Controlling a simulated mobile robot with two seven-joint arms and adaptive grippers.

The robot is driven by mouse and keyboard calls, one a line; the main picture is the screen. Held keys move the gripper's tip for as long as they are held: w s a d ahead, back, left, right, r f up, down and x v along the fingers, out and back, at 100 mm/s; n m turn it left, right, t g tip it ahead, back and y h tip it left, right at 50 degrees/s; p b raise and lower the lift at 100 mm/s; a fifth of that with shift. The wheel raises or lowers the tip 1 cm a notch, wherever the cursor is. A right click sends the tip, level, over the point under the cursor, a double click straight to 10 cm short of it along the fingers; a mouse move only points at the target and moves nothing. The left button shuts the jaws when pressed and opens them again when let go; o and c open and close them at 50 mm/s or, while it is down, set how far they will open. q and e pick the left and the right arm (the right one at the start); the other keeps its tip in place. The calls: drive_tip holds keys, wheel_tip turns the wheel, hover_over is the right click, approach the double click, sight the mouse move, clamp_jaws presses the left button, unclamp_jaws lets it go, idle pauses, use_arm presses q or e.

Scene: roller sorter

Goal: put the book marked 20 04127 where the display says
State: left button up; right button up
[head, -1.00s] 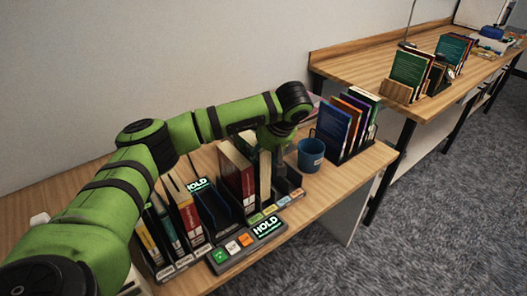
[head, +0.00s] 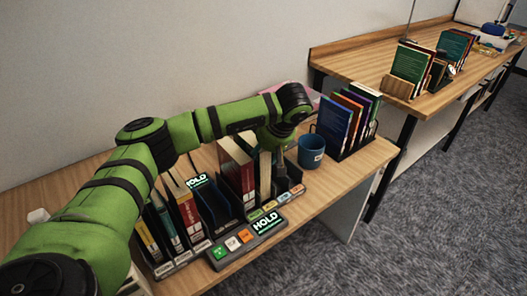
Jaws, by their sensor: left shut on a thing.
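My left gripper (head: 279,160) points down into the right part of the black sorter rack on the near table. It is shut on a book with pale page edges (head: 265,174), which stands upright there. The gripper hides part of it, and no number on it can be read, so I cannot tell whether it is 20 04127. A display (head: 267,223) at the rack's front reads HOLD. A second, smaller display (head: 197,181) behind the rack also reads HOLD. My right gripper is not in view.
Dark red books (head: 238,168) stand left of the held book, and several more (head: 185,205) stand at the rack's left. A blue mug (head: 311,151) and a holder of books (head: 335,121) stand to the right. Another wooden table (head: 365,67) stands behind.

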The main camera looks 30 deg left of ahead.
use_arm(q)
drive_tip(key=shift+f+b, duration=0.3)
drive_tip(key=shift+f, duration=0.2)
drive_tip(key=o, duration=1.4)
drive_tip(key=shift+o, duration=0.2)
drive_tip(key=v, duration=1.2)
drive_tip(key=shift+d, duration=0.1)
